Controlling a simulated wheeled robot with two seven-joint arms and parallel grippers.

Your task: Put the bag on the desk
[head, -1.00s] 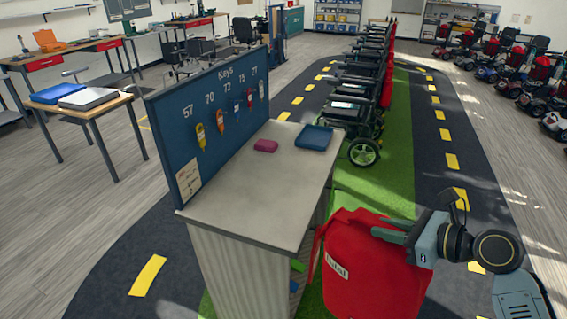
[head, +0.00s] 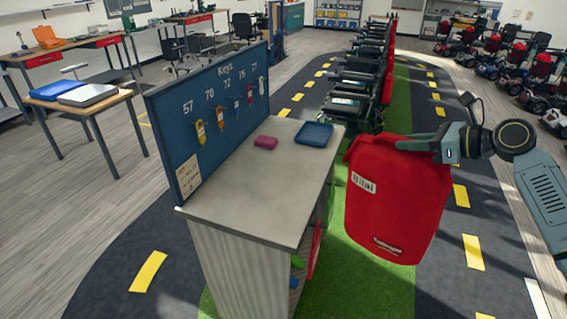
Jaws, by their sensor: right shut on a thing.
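The red bag (head: 398,210) hangs from my right gripper (head: 420,146), which is shut on its top edge. The bag has a white label near its upper left and hangs in the air just right of the desk, apart from its top as far as I can see. The desk (head: 262,200) has a pale grey top and a ribbed front, with a blue key board (head: 185,140) along its left side. My left gripper is not in view.
A small pink item (head: 265,142) and a blue tray (head: 314,134) lie on the far part of the desk top. The near part is bare. A row of scooters (head: 365,85) stands behind on a green strip.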

